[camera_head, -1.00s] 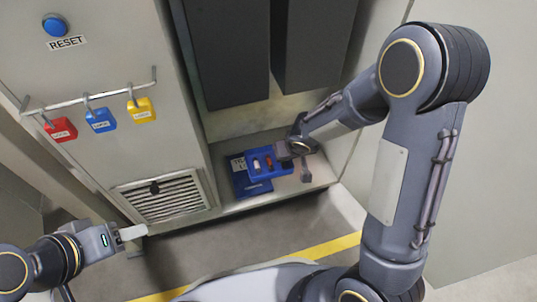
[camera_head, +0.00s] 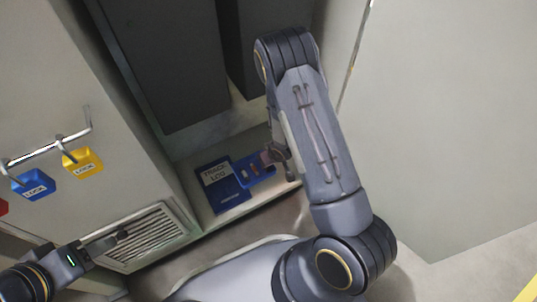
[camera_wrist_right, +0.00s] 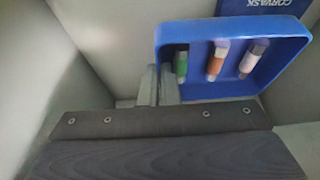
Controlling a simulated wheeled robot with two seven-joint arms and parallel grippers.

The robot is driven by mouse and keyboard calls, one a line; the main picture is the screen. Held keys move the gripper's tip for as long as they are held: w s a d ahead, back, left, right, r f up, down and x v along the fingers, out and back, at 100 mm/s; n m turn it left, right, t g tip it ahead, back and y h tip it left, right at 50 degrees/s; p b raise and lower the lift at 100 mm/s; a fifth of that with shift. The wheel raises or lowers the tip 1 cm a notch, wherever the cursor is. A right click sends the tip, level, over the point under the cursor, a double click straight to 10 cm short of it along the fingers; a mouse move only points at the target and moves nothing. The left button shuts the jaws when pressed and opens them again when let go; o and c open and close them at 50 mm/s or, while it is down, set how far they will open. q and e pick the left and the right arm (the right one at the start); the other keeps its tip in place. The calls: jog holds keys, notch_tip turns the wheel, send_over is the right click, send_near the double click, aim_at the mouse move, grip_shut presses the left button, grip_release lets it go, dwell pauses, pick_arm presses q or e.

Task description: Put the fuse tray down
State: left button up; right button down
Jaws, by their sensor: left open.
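The fuse tray (camera_head: 262,181) is a small blue open tray above the cabinet's bottom shelf, just right of a blue log book. In the right wrist view the tray (camera_wrist_right: 215,92) holds a green, an orange-brown and a white fuse. My right gripper (camera_wrist_right: 160,86) has its fingers close together at the tray's near left wall and appears shut on it. In the head view the right gripper (camera_head: 276,156) is partly hidden by my arm. I cannot tell whether the tray touches the shelf. My left gripper (camera_head: 122,237) is open and empty in front of the vent.
The blue log book (camera_head: 222,192) lies on the shelf (camera_head: 238,215). Dark boxes hang above. A vent grille (camera_head: 150,240) and a rail with blue (camera_head: 34,184) and yellow (camera_head: 83,161) padlocks are on the left. A cabinet side wall stands close right of my right arm.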

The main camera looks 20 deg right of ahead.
jog(key=w+d+f+b, duration=0.1)
jog(key=w+d+f, duration=0.1)
jog(key=w+d+f+b, duration=0.1)
jog(key=d+f, duration=0.2)
jog(key=w+d+f+b, duration=0.1)
jog(key=w+d+f, duration=0.1)
jog(key=shift+w+d+f, duration=0.15)
jog(key=shift+w+d, duration=0.15)
jog(key=shift+d, duration=0.1)
jog(key=shift+w+d+f, duration=0.25)
jog(key=shift+d+f, duration=0.05)
jog(key=shift+f, duration=0.1)
jog(key=shift+w+d+f, duration=0.1)
jog(key=shift+d+f, duration=0.05)
jog(key=shift+f, duration=0.1)
notch_tip(320, 180, down, 3)
jog(key=shift+f+b, duration=0.15)
jog(key=shift+b, duration=0.8)
jog(key=c, duration=1.7)
grip_release()
